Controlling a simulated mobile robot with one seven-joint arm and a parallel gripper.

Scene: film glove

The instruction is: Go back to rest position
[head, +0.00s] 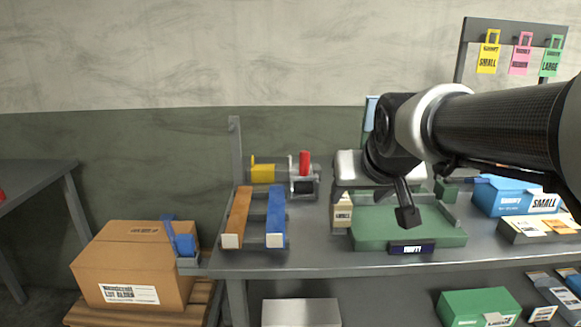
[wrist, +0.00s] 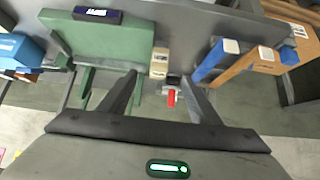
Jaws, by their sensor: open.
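My gripper (head: 405,214) is held above the workbench, over the green tray (head: 440,236), with the black arm reaching in from the right. In the wrist view my gripper (wrist: 165,88) has its two dark fingers spread apart with nothing held between them. The green tray also shows at the upper left of the wrist view (wrist: 95,45), with a small dark display on its edge. A small cream box (head: 341,214) stands just left of the tray; it shows near the fingertips in the wrist view (wrist: 160,62). My arm hides part of the bench behind it.
Orange (head: 239,213) and blue (head: 277,212) bars lie at the bench's left. Behind them is a roll stand (head: 305,185) with a red piece. A blue box (head: 500,197) sits right. A cardboard box (head: 135,262) stands left, low. Coloured tags (head: 488,55) hang upper right.

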